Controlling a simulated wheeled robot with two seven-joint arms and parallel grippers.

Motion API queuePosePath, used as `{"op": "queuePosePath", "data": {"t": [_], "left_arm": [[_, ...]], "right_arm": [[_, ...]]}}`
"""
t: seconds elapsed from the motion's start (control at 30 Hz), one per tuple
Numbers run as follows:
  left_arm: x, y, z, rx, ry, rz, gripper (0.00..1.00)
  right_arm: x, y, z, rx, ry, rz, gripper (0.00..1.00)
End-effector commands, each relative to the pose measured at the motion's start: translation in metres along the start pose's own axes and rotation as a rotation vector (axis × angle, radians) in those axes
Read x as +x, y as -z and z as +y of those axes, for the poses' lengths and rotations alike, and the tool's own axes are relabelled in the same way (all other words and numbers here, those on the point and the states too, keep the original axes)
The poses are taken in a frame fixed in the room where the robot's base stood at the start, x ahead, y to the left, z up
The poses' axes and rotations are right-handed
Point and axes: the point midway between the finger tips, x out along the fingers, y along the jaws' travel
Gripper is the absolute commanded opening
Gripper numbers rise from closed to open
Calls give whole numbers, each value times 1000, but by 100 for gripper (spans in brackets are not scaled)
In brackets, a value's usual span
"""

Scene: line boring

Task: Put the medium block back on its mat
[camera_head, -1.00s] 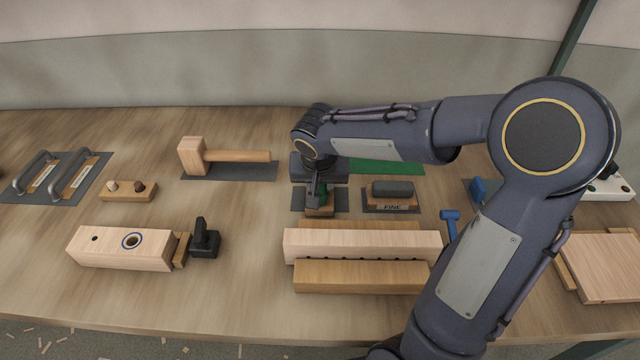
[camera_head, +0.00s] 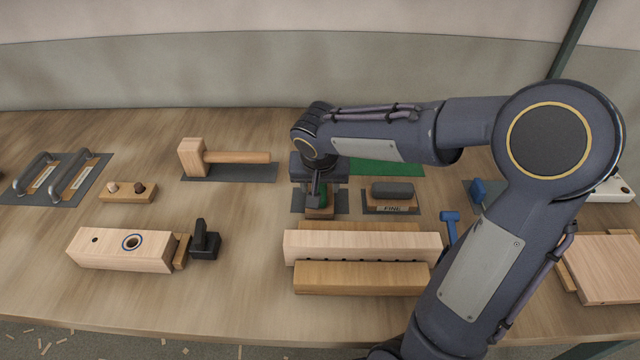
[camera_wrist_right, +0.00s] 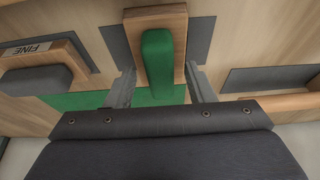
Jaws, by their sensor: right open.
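The medium block, a wooden base with a green grip, sits on a dark grey mat (camera_head: 341,204) right of the table's middle. The block (camera_head: 320,212) is partly hidden by my right gripper (camera_head: 317,190), which points down over it. In the right wrist view the green grip (camera_wrist_right: 157,55) lies between the two open fingers of my gripper (camera_wrist_right: 160,88), with a gap on each side. The mat (camera_wrist_right: 201,36) shows on both sides of the wooden base. My left gripper is not in view.
The block marked FINE (camera_head: 391,194) rests on its own mat just to the right. A green mat (camera_head: 385,167) lies behind. A long pale beam (camera_head: 362,246) is in front, and a mallet (camera_head: 230,157) is to the left.

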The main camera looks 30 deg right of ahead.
Motion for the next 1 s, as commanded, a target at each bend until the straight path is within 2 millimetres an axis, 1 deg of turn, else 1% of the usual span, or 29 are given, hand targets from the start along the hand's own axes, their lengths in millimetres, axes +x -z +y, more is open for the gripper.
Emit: {"op": "queuePosePath", "data": {"t": [0.03,0.3,0.4,0.5,0.6,0.7,1.0], "left_arm": [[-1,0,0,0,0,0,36],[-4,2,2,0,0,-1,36],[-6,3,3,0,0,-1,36],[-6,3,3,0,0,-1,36],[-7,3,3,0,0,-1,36],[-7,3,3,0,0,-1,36],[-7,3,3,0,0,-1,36]], "right_arm": [[-10,1,0,0,3,5,49],[-69,1,-1,1,4,5,49],[-88,0,-1,0,4,4,49],[-101,0,0,0,3,3,49],[-109,0,0,0,2,1,49],[-112,0,0,-1,2,1,49],[-113,0,0,0,1,0,49]]}}
